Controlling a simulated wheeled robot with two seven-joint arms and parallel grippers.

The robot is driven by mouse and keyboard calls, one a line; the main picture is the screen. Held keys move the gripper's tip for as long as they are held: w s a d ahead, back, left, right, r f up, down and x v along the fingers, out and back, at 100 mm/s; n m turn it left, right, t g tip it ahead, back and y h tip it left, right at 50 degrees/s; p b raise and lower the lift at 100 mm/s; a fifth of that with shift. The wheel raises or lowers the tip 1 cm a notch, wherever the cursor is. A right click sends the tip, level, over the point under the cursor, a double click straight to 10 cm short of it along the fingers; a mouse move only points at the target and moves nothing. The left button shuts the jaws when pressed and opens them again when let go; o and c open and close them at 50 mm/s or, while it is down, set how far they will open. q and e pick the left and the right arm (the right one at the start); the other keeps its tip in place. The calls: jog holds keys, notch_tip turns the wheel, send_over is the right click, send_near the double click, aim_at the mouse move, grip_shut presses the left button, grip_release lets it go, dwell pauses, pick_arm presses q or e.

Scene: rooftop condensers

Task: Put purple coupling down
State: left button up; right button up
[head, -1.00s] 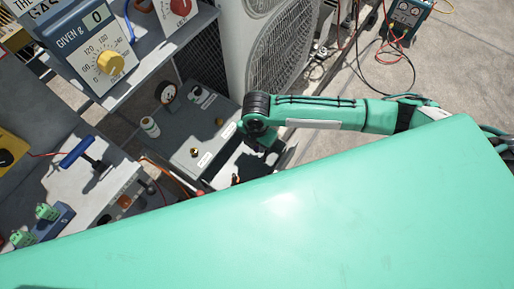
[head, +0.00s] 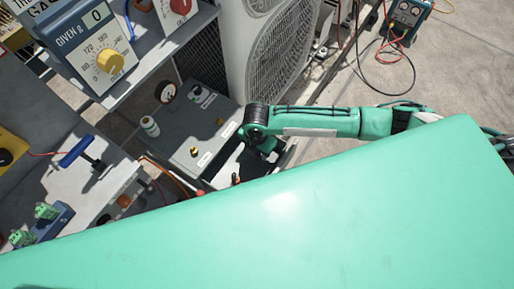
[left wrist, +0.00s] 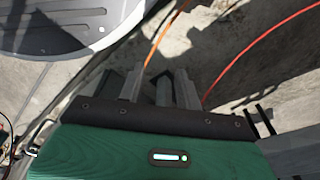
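No purple coupling can be made out in either view. The left gripper is not seen in the head view, where my green body covers the lower part.
A dial box (head: 95,45) is at upper left. Green connectors (head: 46,212) sit at lower left.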

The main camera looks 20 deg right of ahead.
pick_arm(q)
jog(key=shift+w+r, duration=0.1)
pick_arm(e)
jog(key=shift+r, duration=0.2)
notch_tip(320, 180, up, 4)
jog(key=shift+r, duration=0.1)
notch_tip(320, 180, up, 8)
jog(key=shift+f+p, duration=0.15)
jog(key=shift+p, duration=0.2)
pick_arm(q)
jog(key=shift+s+a+f, duration=0.2)
jog(key=shift+s+f, duration=0.4)
jog(key=shift+f, duration=0.35)
pick_arm(e)
jog(key=shift+r, duration=0.4)
pick_arm(q)
jog(key=shift+w+r, duration=0.1)
jog(key=shift+w, duration=0.2)
